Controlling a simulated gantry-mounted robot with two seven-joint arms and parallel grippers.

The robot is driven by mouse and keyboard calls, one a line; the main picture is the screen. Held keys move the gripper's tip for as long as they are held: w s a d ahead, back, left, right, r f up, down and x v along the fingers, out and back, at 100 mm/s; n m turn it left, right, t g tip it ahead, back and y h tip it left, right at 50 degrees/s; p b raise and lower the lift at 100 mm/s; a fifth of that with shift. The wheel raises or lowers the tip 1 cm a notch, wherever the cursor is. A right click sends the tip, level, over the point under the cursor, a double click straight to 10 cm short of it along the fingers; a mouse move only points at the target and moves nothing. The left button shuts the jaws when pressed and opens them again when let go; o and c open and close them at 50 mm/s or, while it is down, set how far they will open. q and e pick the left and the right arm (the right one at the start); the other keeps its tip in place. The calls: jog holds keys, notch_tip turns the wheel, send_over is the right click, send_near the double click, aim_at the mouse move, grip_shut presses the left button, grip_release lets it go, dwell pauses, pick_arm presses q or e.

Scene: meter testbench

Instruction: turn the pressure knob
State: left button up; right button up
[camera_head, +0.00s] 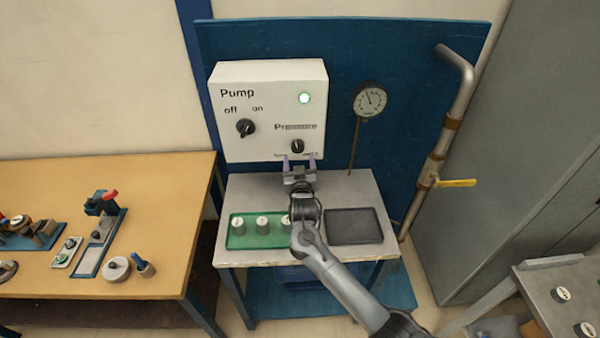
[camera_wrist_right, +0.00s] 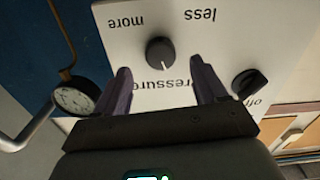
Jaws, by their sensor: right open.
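The black pressure knob (camera_head: 297,146) sits at the lower right of the white pump box (camera_head: 235,87), under the word Pressure. In the right wrist view the pressure knob (camera_wrist_right: 160,51) is ahead of my fingertips, between the words more and less. My right gripper (camera_head: 300,160) is open just below the knob, with its purple fingers apart. In the right wrist view my right gripper (camera_wrist_right: 158,80) has nothing between its fingers and looks clear of the knob. My left gripper is not in view.
A gauge (camera_head: 370,99) and a pipe with a yellow handle (camera_head: 455,183) are to the right. A green tray (camera_head: 232,241) and a dark tray (camera_head: 354,226) lie below.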

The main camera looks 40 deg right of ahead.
jog(key=shift+v, duration=2.6)
